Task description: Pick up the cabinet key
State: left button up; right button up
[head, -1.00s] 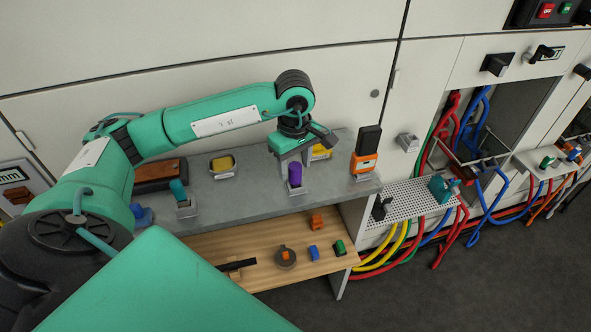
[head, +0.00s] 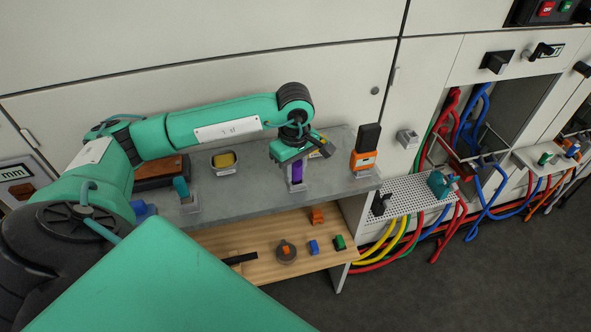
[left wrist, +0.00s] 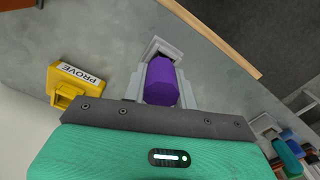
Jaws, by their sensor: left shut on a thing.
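A purple piece (head: 297,172) stands upright in a small grey holder (head: 297,186) on the grey worktop; I take it to be the cabinet key, though its lower part is hidden. My left gripper (head: 291,166) points down over it and is shut on it. In the left wrist view the purple piece (left wrist: 162,82) sits between the two grey fingers of my left gripper (left wrist: 161,92), with the holder (left wrist: 163,47) just beyond. My right gripper is not in view.
A yellow piece marked PROVE (left wrist: 75,82) lies close beside the gripper. An orange and black device (head: 364,150) stands to the right. A teal piece in a holder (head: 181,187) and a yellow piece in a tray (head: 224,161) are to the left. A wooden shelf (head: 225,239) holds several small parts.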

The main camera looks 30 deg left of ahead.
pick_arm(q)
notch_tip(320, 180, up, 10)
jog(key=b, duration=0.3)
jog(key=shift+w, duration=0.1)
notch_tip(320, 180, up, 10)
jog(key=shift+b, duration=0.3)
